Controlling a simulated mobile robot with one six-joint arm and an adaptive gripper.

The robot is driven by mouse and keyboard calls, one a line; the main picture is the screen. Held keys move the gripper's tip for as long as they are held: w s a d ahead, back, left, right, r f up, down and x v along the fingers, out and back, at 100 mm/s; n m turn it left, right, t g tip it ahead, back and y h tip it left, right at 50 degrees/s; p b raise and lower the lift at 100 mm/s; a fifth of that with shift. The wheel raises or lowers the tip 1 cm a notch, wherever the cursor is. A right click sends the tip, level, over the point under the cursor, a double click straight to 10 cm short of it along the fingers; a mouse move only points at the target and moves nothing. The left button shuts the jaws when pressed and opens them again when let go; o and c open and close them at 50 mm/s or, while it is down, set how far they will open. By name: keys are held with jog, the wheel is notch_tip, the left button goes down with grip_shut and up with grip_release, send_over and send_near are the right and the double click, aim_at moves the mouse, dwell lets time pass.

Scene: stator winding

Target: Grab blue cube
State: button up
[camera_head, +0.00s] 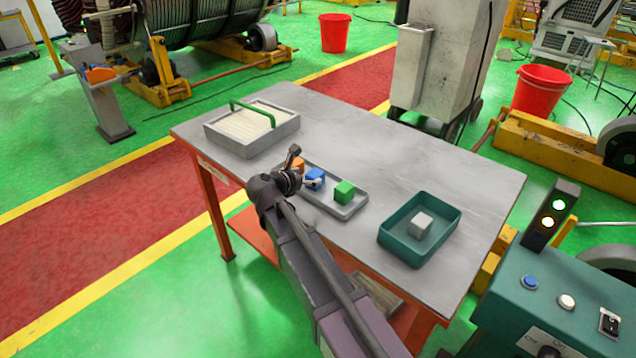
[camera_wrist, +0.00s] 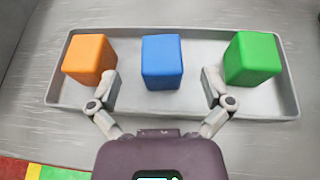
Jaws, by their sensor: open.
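The blue cube (camera_wrist: 161,62) sits in the middle of a grey tray (camera_wrist: 200,101), between an orange cube (camera_wrist: 89,58) and a green cube (camera_wrist: 252,58). In the head view the blue cube (camera_head: 315,179) is partly hidden by my gripper. My gripper (camera_wrist: 160,84) is open and empty, its fingers spread to either side of the blue cube and on the near side of it in the wrist view. The left finger overlaps the orange cube's edge in the picture and the right finger overlaps the green cube's edge; I cannot tell whether they touch.
The tray lies on a grey table (camera_head: 345,130). A teal bin (camera_head: 385,237) with a light grey cube (camera_head: 420,225) stands to the right. A grey box with a green handle (camera_head: 252,117) stands at the back left. The table between tray and bin is clear.

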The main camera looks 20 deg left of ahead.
aim_at(313, 175)
jog(key=shift+b+x, duration=0.55)
jog(key=shift+x, duration=1.25)
jog(key=shift+d, duration=0.15)
jog(key=shift+s, duration=0.1)
jog(key=c, duration=1.3)
